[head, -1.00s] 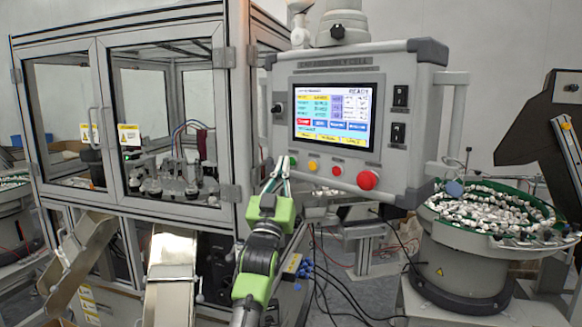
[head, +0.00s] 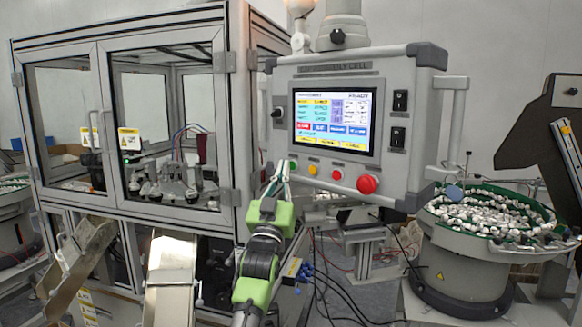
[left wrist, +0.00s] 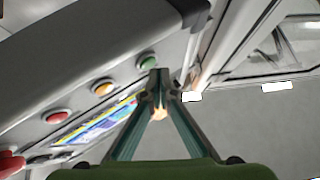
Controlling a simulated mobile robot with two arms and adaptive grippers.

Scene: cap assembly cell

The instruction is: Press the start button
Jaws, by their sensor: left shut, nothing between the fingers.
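The control panel (head: 430,130) hangs in the middle of the head view, its screen lit. The green start button (head: 293,164) is at the left end of its lower row of buttons. In the left wrist view the green button (left wrist: 148,62) sits just up and left of my fingertips, with a small gap seeming to remain. My left gripper (head: 284,165) is shut and empty, its fingertips pointing up beside the green button. It also shows in the left wrist view (left wrist: 158,80). My right gripper is in neither view.
A yellow button (head: 313,170), a small red button (head: 337,175) and a large red knob (head: 367,184) lie right of the green one. The glazed machine enclosure (head: 228,130) stands close on the left. A bowl feeder (head: 455,262) stands at the right.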

